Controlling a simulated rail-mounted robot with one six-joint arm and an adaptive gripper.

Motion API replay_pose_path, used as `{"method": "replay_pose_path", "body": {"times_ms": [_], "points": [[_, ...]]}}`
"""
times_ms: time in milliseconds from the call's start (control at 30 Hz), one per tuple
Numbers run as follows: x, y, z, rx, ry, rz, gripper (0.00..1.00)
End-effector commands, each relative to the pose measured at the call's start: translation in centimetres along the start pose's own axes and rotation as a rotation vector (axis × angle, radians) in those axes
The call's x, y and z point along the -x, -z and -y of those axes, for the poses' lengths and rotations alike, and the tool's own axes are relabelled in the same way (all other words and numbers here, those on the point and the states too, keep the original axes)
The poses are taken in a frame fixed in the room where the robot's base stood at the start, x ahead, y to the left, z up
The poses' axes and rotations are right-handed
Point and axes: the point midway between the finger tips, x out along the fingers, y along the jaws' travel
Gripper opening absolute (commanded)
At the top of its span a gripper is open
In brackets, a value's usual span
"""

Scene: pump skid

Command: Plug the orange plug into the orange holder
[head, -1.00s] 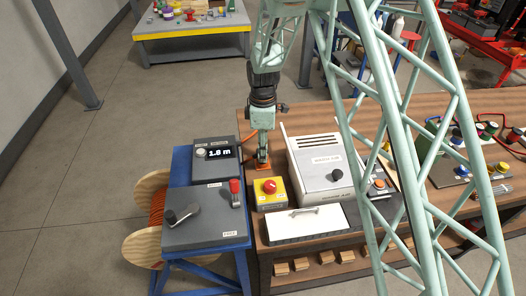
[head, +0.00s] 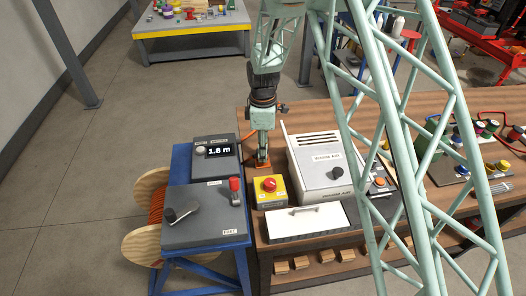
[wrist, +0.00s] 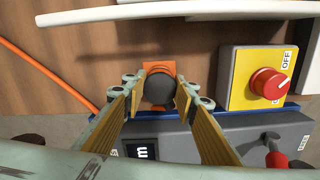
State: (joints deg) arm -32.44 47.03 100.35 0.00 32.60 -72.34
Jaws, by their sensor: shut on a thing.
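My gripper (wrist: 160,92) is shut on a dark round body, which I take to be the orange plug (wrist: 159,88), seen end-on in the wrist view. An orange block, apparently the orange holder (wrist: 160,66), shows directly behind and around it. The plug covers the holder's middle, so I cannot tell whether it is seated. In the head view my gripper (head: 263,150) points down over the orange holder (head: 263,164) on the wooden bench, close to it. An orange cable (wrist: 45,72) runs past on the left in the wrist view.
The yellow box with a red knob (head: 269,190) stands just in front of the holder. A pale cabinet (head: 325,165) is close on the right. A grey box with a display (head: 215,160) stands on the left, beside a cable reel (head: 150,215).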

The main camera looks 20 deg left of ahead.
Motion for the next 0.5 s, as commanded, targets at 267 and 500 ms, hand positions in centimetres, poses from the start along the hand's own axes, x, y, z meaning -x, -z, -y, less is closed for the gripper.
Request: {"method": "replay_pose_path", "body": {"times_ms": [267, 500], "points": [[-0.23, 0.00, 0.01, 0.000, 0.000, 0.000, 0.14], [-0.22, -0.01, 0.01, 0.000, 0.000, 0.000, 0.38]]}}
